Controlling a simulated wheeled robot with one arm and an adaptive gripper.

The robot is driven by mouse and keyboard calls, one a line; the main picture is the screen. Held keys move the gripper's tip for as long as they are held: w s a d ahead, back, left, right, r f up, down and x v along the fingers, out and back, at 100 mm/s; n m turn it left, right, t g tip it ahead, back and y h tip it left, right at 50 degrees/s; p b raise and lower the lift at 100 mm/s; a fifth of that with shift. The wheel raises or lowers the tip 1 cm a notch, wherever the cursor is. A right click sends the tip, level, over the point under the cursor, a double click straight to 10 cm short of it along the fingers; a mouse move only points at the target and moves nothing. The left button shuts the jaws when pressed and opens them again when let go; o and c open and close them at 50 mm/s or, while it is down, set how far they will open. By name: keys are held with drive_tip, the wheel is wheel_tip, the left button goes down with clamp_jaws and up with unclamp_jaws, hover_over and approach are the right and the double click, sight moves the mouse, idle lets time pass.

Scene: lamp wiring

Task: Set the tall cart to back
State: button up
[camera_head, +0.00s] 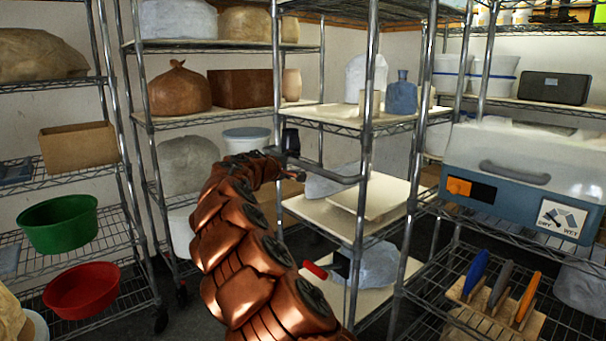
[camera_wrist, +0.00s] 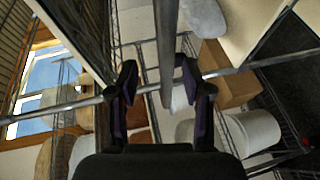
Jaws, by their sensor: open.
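The tall cart (camera_head: 363,133) is a metal wire rack with several pale shelves, standing upright in the middle of the head view. Its horizontal handle (camera_head: 335,175) sticks out on the near left side. My gripper (camera_head: 292,158) is at the left end of this handle, at the end of my copper arm. In the wrist view my gripper (camera_wrist: 158,80) is open, with its two dark fingers on either side of a grey metal bar (camera_wrist: 167,40). The bar runs between the fingers; I cannot tell whether they touch it.
Wire racks with a green basin (camera_head: 58,224), a red basin (camera_head: 82,290) and a brown sack (camera_head: 179,90) stand left and behind. A rack at right holds a blue-grey machine (camera_head: 525,175). A blue bottle (camera_head: 402,95) stands on the cart's upper shelf.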

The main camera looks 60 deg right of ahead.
sight(298, 164)
drive_tip(key=shift+w+d+f, duration=0.2)
drive_tip(key=shift+d+f, duration=0.05)
drive_tip(key=shift+f, duration=0.05)
drive_tip(key=shift+w+d+f, duration=0.15)
drive_tip(key=shift+d+f, duration=0.1)
drive_tip(key=shift+d, duration=0.4)
drive_tip(key=shift+w+d, duration=0.1)
drive_tip(key=shift+d, duration=0.65)
drive_tip(key=shift+w+d+f, duration=0.1)
drive_tip(key=shift+d+f, duration=0.15)
drive_tip(key=shift+d, duration=0.35)
drive_tip(key=shift+x, duration=1.8)
drive_tip(key=shift+r, duration=0.15)
drive_tip(key=c, duration=0.9)
drive_tip(key=shift+r, duration=0.1)
clamp_jaws()
